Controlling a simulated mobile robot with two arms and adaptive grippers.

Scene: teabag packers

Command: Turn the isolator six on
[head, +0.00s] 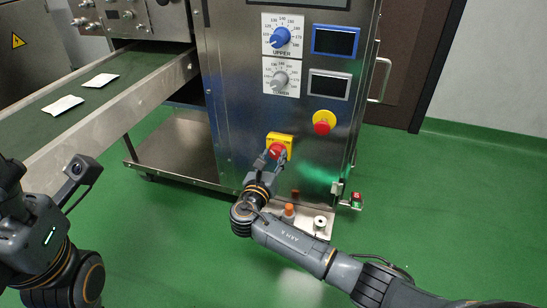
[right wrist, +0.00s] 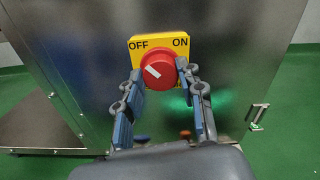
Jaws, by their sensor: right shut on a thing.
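The isolator is a red rotary knob (head: 277,151) on a yellow plate (head: 285,138) low on the front of the steel cabinet. In the right wrist view the plate (right wrist: 160,44) reads OFF at left and ON at right. The white mark on the red knob (right wrist: 158,72) slants toward the upper left, the OFF side. My right gripper (head: 271,159) is at the knob; in the right wrist view its fingers (right wrist: 162,76) are either side of it, shut on it. My left arm is at the left edge; its fingers do not show.
Above are a blue UPPER dial (head: 280,37), a grey dial (head: 279,80), two dark displays and a red button on yellow (head: 323,122). A conveyor (head: 115,95) with two white packets is at left. Small items stand by the cabinet's foot. Green floor is clear at right.

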